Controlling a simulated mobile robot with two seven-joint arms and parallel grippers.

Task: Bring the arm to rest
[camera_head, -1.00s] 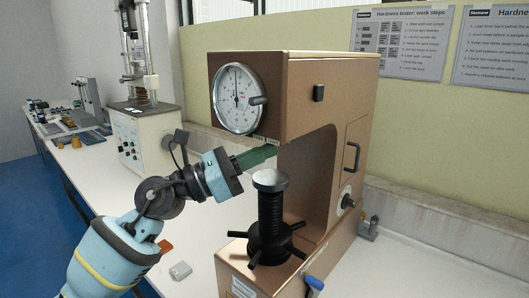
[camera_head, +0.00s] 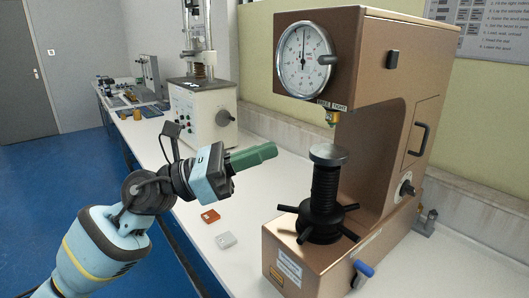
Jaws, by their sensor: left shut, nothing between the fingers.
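My left arm comes in from the lower left. Its green-fingered gripper (camera_head: 252,157) is shut and empty, in the air over the bench, left of the hardness tester (camera_head: 385,120). The fingers point right and are apart from the tester. The tester is copper-coloured, with a round dial (camera_head: 304,60). Its anvil (camera_head: 328,154) tops a black threaded screw, with a spoked handwheel (camera_head: 320,222) below. The anvil's top looks bare. My right gripper is not in view.
A second testing machine (camera_head: 200,108) stands behind. Blue floor (camera_head: 60,185) lies open to the left.

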